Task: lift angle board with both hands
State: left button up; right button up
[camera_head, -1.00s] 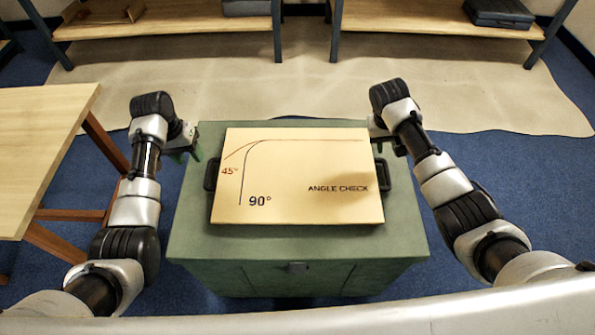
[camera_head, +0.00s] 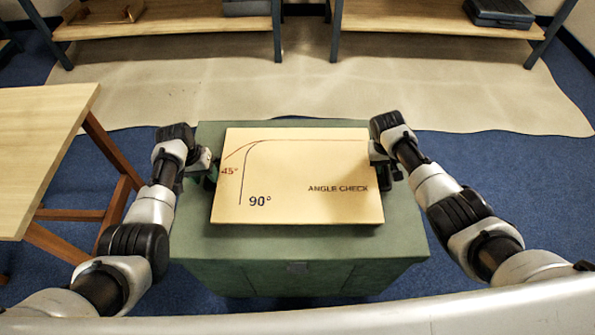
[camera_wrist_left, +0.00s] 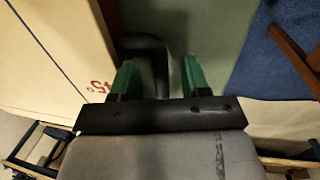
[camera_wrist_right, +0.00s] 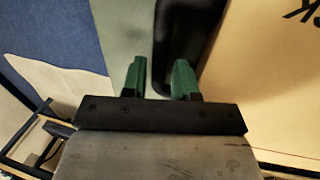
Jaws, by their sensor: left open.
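The angle board (camera_head: 297,180), a flat tan panel marked "ANGLE CHECK", 45° and 90°, lies on a green cabinet (camera_head: 300,243). Dark handles stand at its left and right edges. My left gripper (camera_head: 206,172) is at the left handle (camera_wrist_left: 152,48); in the left wrist view its green fingers (camera_wrist_left: 159,78) are apart on either side of the handle bar. My right gripper (camera_head: 388,173) is at the right handle (camera_wrist_right: 185,35). In the right wrist view its fingers (camera_wrist_right: 159,78) are closer together, with the handle at and partly behind them; whether they grip it is unclear.
A wooden table (camera_head: 40,140) stands to the left of the cabinet. Shelves (camera_head: 170,22) with cases line the back. A beige mat (camera_head: 310,85) covers the floor behind the cabinet, with blue floor around.

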pick_arm(q)
jog(key=shift+d+f, duration=0.15)
jog(key=shift+f, duration=0.35)
pick_arm(e)
jog(key=shift+d+f, duration=0.15)
jog(key=shift+f, duration=0.4)
pick_arm(q)
jog(key=shift+c, duration=0.3)
pick_arm(e)
jog(key=shift+c, duration=0.3)
pick_arm(q)
jog(key=c, duration=0.4)
pick_arm(e)
jog(key=c, duration=0.5)
pick_arm(q)
grip_shut()
pick_arm(e)
grip_shut()
jog(key=shift+r, duration=0.1)
